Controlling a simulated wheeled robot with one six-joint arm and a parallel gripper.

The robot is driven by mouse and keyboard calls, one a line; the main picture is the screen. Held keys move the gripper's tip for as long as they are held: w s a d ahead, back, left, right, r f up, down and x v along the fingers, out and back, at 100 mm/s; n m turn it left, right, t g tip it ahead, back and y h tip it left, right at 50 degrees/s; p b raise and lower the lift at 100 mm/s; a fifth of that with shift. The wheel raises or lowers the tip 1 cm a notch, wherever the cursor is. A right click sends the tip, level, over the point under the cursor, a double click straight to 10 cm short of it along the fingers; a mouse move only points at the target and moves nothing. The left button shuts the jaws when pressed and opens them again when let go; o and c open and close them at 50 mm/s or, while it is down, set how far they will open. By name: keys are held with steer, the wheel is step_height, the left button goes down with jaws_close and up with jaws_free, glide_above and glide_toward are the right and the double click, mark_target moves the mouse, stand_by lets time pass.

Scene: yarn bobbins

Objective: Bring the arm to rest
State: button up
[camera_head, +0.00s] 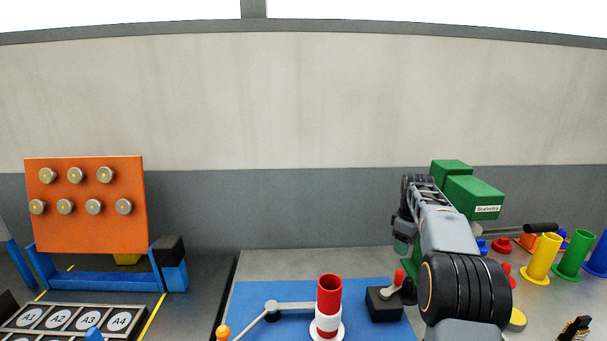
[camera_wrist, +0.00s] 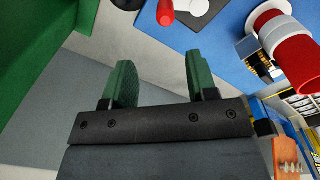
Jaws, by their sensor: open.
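My arm (camera_head: 450,240) reaches up and away at the right of the head view, over the right side of the table. My gripper (camera_wrist: 161,66) shows in the wrist view with its two green fingers wide apart and nothing between them. In the head view the arm largely hides the gripper. A red and white bobbin (camera_head: 329,296) stands upright on the blue mat (camera_head: 255,300), to the left of the arm. The bobbin also shows in the wrist view (camera_wrist: 295,62), apart from the fingers.
A dark box with a red-topped lever (camera_head: 384,304) sits close left of the arm. Green boxes (camera_head: 475,196) stand behind the arm. Yellow (camera_head: 541,258) and green (camera_head: 574,255) bobbins stand at right. An orange peg board (camera_head: 95,228) and labelled tray (camera_head: 75,318) are at left.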

mark_target(400, 274)
steer(key=f+m, duration=0.1)
steer(key=s+f+m, duration=0.1)
steer(key=f, duration=0.1)
steer(key=shift+s+a+f, duration=0.1)
steer(key=shift+s+a, duration=0.1)
steer(key=s+a+m+t, duration=0.1)
steer(key=s+a+m, duration=0.1)
steer(key=s+a, duration=0.3)
steer(key=s+a+r+m+t, duration=0.1)
steer(key=s+a, duration=0.4)
steer(key=s, duration=0.8)
steer(key=s+a+r+m+t, duration=0.1)
steer(key=s+a+m+t, duration=0.1)
steer(key=s+a, duration=0.3)
steer(key=s+m, duration=0.1)
steer(key=s, duration=0.3)
steer(key=shift+s+m, duration=0.3)
steer(key=shift+m, duration=0.1)
steer(key=shift+r, duration=0.1)
